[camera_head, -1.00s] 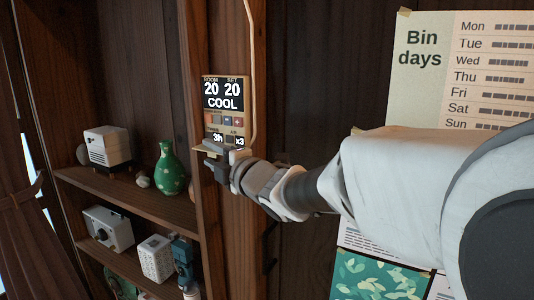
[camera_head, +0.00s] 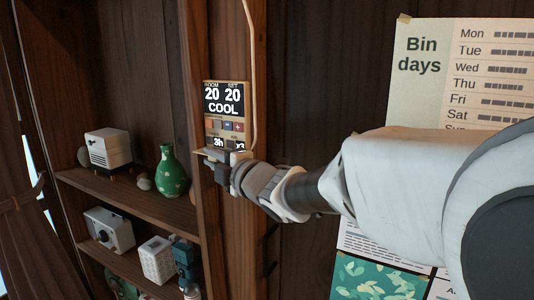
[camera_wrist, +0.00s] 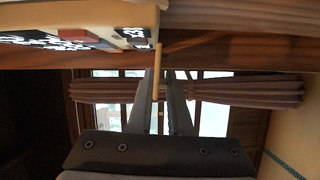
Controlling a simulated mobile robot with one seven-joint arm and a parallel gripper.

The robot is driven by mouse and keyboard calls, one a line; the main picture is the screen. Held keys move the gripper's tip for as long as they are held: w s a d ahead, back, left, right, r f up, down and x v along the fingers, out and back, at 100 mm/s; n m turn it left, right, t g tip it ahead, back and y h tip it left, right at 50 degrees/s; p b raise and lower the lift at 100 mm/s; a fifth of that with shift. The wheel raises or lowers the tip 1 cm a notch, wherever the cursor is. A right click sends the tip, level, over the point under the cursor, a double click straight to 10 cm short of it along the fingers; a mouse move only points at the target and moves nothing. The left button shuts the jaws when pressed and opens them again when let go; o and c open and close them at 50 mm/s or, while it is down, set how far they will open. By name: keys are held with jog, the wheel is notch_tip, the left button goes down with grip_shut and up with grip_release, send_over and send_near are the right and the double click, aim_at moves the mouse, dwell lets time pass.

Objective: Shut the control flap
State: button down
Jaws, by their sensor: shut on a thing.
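The control panel (camera_head: 224,112) is a small tan wall unit on a wooden post, its dark screen reading 20, 20 and COOL. Its control flap (camera_head: 201,151) stands out from the panel's lower edge, below the buttons and small displays. In the wrist view the flap (camera_wrist: 157,62) is a thin tan strip seen edge-on, between my fingers. My gripper (camera_head: 217,163) is at the panel's bottom; in the wrist view its two fingers (camera_wrist: 158,84) are shut on the flap's edge. My gripper hides part of the flap in the head view.
A pale cable (camera_head: 253,75) runs down beside the panel. Left of the post, shelves hold a green vase (camera_head: 170,172), a white box (camera_head: 108,147) and other small items. A bin-days poster (camera_head: 420,95) hangs to the right, behind my arm.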

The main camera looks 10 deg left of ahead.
aim_at(217, 139)
jog(key=r+m+p, duration=0.1)
jog(key=p, duration=0.2)
jog(key=m+g+p, duration=0.1)
jog(key=m+p, duration=0.1)
jog(key=p, duration=0.1)
jog(key=shift+d+r+h+p, duration=0.1)
jog(key=shift+r+h+p, duration=0.2)
jog(key=shift+r+h, duration=0.1)
jog(key=m+g+p, duration=0.1)
jog(key=p, duration=0.3)
jog(key=r+m+p, duration=0.1)
jog(key=m+p, duration=0.1)
jog(key=p, duration=0.2)
jog(key=shift+w+d+g, duration=0.1)
jog(key=shift+w+g, duration=0.05)
jog(key=shift+g, duration=0.25)
jog(key=p, duration=0.2)
jog(key=m+g+p, duration=0.1)
jog(key=p, duration=0.1)
jog(key=m+p, duration=0.1)
jog(key=p, duration=0.1)
jog(key=shift+w+d+r+p, duration=0.1)
jog(key=shift+w+r+p, duration=0.2)
jog(key=shift+p, duration=0.1)
jog(key=m+g+p, duration=0.1)
jog(key=p, duration=0.1)
jog(key=shift+w+f+m+p, duration=0.1)
jog(key=shift+w+m+p, duration=0.05)
jog(key=shift+m+p, duration=0.2)
jog(key=shift+f, duration=0.1)
